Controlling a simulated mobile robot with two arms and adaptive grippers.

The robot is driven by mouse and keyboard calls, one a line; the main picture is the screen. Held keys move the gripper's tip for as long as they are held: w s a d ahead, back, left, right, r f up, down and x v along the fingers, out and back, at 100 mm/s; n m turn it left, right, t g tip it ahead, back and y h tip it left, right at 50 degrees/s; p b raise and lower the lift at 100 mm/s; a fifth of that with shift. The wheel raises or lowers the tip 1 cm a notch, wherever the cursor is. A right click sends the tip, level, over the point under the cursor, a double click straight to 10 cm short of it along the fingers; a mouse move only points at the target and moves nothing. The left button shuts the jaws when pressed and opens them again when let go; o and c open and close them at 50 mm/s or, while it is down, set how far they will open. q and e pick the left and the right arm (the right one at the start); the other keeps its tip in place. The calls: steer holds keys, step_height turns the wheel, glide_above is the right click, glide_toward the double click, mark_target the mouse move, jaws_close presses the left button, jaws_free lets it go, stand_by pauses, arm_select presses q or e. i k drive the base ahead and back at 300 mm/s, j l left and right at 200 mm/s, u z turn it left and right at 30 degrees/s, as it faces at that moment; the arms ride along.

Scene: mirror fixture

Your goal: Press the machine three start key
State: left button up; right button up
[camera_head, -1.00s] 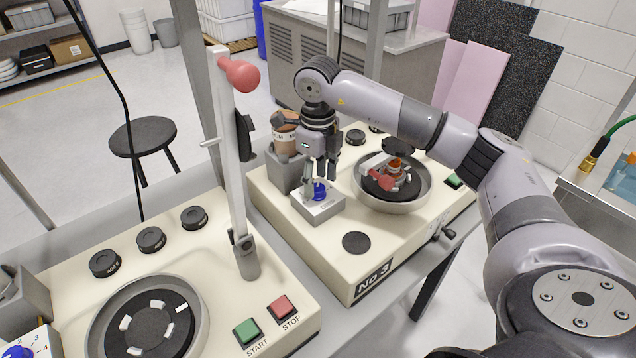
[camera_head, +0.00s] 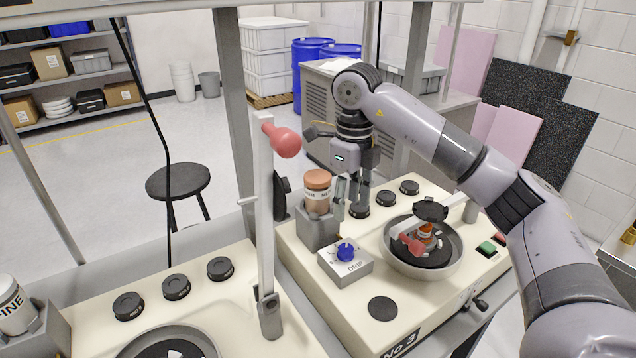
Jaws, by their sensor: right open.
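Machine No. 3 (camera_head: 345,318) is the cream console at the right. Its green key (camera_head: 487,248) sits at the right end of the top, beside a red key (camera_head: 501,239); their labels cannot be read from here. My right gripper (camera_head: 359,204) is open and points down at the back of the machine. Its fingertips are close to the leftmost black knob (camera_head: 359,211), and contact cannot be told. It is well to the left of the green key. My left gripper is out of view.
A round bowl (camera_head: 452,262) with a pink-knobbed lever stands between gripper and green key. A blue-knobbed box (camera_head: 346,266) and a jar (camera_head: 317,190) in a holder are nearer. Another lever (camera_head: 265,215) rises from the neighbouring console at left.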

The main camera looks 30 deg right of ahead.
mark_target(486, 246)
steer(key=k, duration=1.5)
